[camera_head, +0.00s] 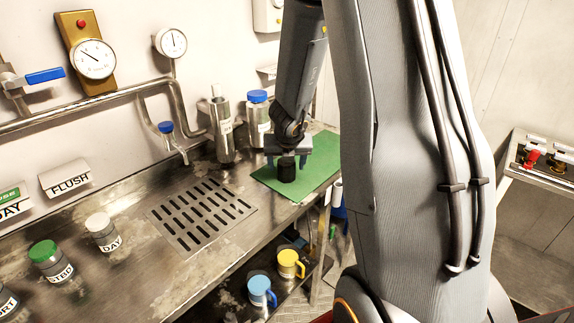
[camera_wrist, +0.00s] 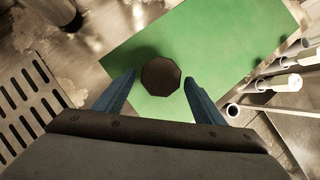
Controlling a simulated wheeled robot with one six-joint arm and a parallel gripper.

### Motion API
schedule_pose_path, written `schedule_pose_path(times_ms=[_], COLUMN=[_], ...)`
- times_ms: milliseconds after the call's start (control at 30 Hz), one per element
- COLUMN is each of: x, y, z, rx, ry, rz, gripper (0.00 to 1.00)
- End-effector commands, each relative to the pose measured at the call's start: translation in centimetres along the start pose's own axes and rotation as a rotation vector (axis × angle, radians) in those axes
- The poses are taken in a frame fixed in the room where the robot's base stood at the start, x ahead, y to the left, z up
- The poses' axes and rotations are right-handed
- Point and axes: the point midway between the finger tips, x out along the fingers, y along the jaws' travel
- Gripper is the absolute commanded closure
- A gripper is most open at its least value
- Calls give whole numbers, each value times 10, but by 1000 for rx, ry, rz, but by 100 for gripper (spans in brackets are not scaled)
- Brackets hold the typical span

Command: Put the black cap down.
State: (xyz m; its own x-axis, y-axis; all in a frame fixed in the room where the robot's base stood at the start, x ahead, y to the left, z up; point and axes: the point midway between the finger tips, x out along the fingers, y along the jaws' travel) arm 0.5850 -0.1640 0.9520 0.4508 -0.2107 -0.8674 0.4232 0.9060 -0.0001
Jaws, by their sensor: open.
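The black cap (camera_head: 287,170) sits on the green mat (camera_head: 322,163) at the right end of the steel counter. In the wrist view the cap (camera_wrist: 160,76) is a dark, many-sided disc on the mat (camera_wrist: 235,40), just beyond and between the fingertips. My gripper (camera_head: 288,152) is directly above the cap in the head view. In the wrist view my gripper (camera_wrist: 161,84) has its two blue fingers apart, with a gap on either side of the cap. Whether the fingers reach down beside the cap is hard to tell.
A slotted drain plate (camera_head: 200,215) lies left of the mat. A steel bottle (camera_head: 221,125) and a blue-capped clear bottle (camera_head: 258,117) stand behind. Labelled jars (camera_head: 102,232) are at left. Blue and yellow mugs (camera_head: 290,263) sit on the shelf below. Pale tubes (camera_wrist: 285,84) are beside the mat's edge.

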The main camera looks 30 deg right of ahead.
Motion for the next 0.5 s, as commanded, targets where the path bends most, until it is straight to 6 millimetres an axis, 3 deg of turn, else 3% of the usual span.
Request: schedule_pose_path(times_ms=[33,200,500], x=[-15,-49,-85], y=[0,0,0], z=[2,1,1], rx=[1,1,0], ry=[-1,-1,0], rz=[1,0,0], gripper=[36,36,36])
